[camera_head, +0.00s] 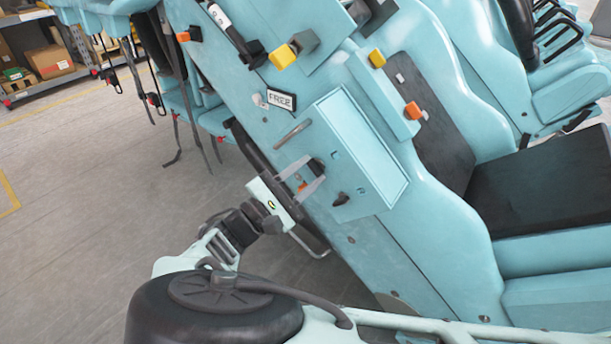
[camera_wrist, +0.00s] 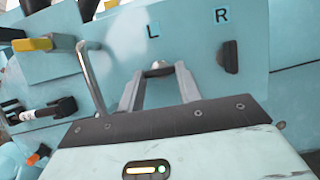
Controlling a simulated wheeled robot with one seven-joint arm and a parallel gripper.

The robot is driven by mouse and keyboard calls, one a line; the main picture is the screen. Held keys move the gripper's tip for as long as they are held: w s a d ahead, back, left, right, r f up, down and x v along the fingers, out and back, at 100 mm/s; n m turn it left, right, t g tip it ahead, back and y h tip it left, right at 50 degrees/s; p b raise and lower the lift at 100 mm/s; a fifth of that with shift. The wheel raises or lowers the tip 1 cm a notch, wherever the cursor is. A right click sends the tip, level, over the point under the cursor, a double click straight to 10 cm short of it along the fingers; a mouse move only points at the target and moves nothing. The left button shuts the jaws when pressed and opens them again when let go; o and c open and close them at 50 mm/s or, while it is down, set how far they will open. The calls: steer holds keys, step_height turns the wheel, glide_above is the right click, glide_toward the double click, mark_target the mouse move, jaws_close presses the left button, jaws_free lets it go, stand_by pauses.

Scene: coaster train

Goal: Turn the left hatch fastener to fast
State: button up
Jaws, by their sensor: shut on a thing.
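The light blue hatch panel (camera_head: 368,150) is on the side of the blue coaster car. In the wrist view the hatch (camera_wrist: 190,30) carries the marks L (camera_wrist: 153,30) and R (camera_wrist: 221,15). The left hatch fastener (camera_wrist: 158,69) is below the L, between my fingertips and partly hidden by them. In the head view it is a small dark knob (camera_head: 316,166). My gripper (camera_wrist: 159,72) is shut on it, reaching in from the lower left in the head view (camera_head: 306,172). The right fastener (camera_wrist: 230,57), a dark upright knob below the R, is untouched, right of my fingers.
A metal bar handle (camera_wrist: 92,80) stands close left of my fingers. A FREE sign (camera_head: 281,100) and a yellow knob (camera_head: 283,57) are higher on the car. Black seats (camera_head: 545,190) lie to the right. Open grey floor (camera_head: 90,200) is on the left.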

steer(key=o, duration=1)
steer(key=b+v, duration=0.3)
steer(key=v, duration=1.4)
steer(key=shift+s+a, duration=0.15)
